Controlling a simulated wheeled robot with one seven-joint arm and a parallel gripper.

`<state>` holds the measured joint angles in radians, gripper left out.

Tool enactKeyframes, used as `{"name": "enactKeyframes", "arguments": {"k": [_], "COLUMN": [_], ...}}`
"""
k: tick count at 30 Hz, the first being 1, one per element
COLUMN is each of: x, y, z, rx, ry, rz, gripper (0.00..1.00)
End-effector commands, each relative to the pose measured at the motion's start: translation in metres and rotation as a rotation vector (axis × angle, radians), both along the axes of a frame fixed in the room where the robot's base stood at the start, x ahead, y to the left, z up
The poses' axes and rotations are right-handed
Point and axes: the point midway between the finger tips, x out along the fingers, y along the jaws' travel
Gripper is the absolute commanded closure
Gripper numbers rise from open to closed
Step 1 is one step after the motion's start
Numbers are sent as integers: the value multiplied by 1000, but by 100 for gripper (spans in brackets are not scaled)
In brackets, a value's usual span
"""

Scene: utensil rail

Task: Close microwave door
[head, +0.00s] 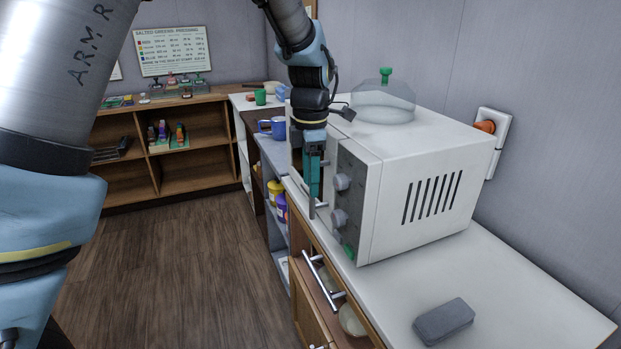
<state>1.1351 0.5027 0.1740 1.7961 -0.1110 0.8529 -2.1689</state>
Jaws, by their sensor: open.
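The white microwave (424,192) stands on the counter, its front facing left and seen at a steep angle. Its dark control panel (346,205) carries round grey knobs and a green button near the bottom. The door side lies beyond the panel and is mostly hidden behind my arm and gripper; I cannot tell how far open the door is. My gripper (314,192) points down in front of the microwave's front, close to the panel's left edge. It is open, with nothing seen between its fingers. Whether it touches the door is not clear.
A glass dome (383,103) with a green knob sits on the microwave. A grey block (443,321) lies on the white counter (520,300). A drawer (322,283) below stands partly open. A blue mug (273,128) is farther back. The wooden floor (185,265) at left is clear.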

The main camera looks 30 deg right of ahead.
Motion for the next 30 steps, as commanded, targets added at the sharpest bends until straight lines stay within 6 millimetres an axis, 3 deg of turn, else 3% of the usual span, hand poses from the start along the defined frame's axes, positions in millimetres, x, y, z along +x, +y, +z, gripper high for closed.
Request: {"name": "enactKeyframes", "arguments": {"k": [8,21,30], "x": [1,0,0], "y": [-1,-1,0], "z": [17,95,108], "rx": [-4,-3,1], "ry": [-3,-1,0], "rz": [0,-1,0], "gripper": [45,45,45]}}
